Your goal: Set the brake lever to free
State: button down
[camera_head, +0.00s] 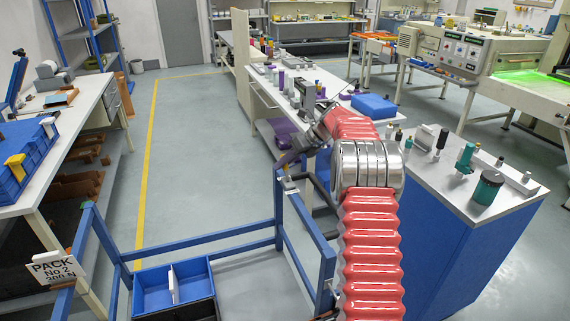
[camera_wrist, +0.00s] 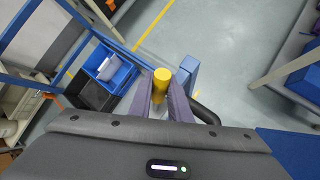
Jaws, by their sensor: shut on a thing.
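In the head view my gripper (camera_head: 289,158) is at the top of the blue cart's (camera_head: 205,250) right rear corner post, beyond my red arm. The lever there is mostly hidden by the fingers and too small to make out. No free or locked marking can be read, so I cannot tell its setting.
The cart holds a blue bin (camera_head: 170,288) with a white divider. A black curved handle (camera_wrist: 207,112) is close to the right finger. A blue-sided bench (camera_head: 480,245) with bottles stands at right, and a white table (camera_head: 60,165) at left.

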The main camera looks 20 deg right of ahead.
jog(key=shift+w+r, duration=0.15)
jog(key=shift+w, duration=0.05)
jog(key=c, duration=1.6)
grip_release()
jog(key=shift+c, duration=0.2)
jog(key=shift+s, duration=0.1)
jog(key=shift+d, duration=0.1)
jog(key=v, duration=1.3)
jog(key=shift+s, duration=0.2)
jog(key=shift+d+r, duration=0.1)
jog(key=shift+r, duration=0.05)
